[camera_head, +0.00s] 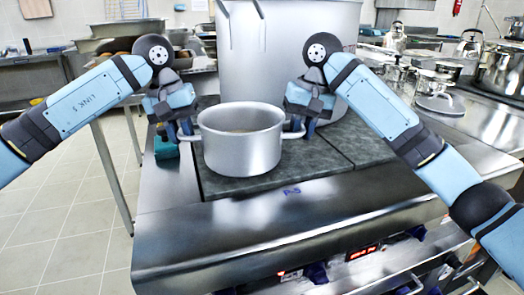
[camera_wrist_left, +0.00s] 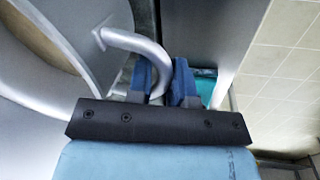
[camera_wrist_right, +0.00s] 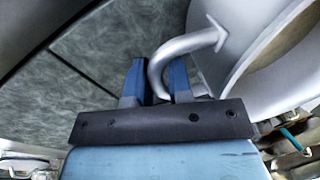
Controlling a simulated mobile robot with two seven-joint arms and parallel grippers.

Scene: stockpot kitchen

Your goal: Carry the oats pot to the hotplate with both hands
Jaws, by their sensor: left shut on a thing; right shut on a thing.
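The oats pot (camera_head: 241,150) is a silver two-handled pot over the dark hotplate (camera_head: 225,187) in the head view, upright. I cannot tell whether its base touches the plate. Its contents are mostly hidden by the wall. My left gripper (camera_head: 184,135) is shut on the pot's left handle, which curves between the blue fingers (camera_wrist_left: 162,82) in the left wrist view. My right gripper (camera_head: 301,130) is shut on the right handle, which passes between the fingers (camera_wrist_right: 157,80) in the right wrist view.
A very large stockpot (camera_head: 285,50) stands right behind the oats pot. A teal object (camera_head: 165,148) sits at the stove's left edge. Kettles and pots crowd the right counter (camera_head: 475,125). The stove's steel front edge (camera_head: 270,225) is clear.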

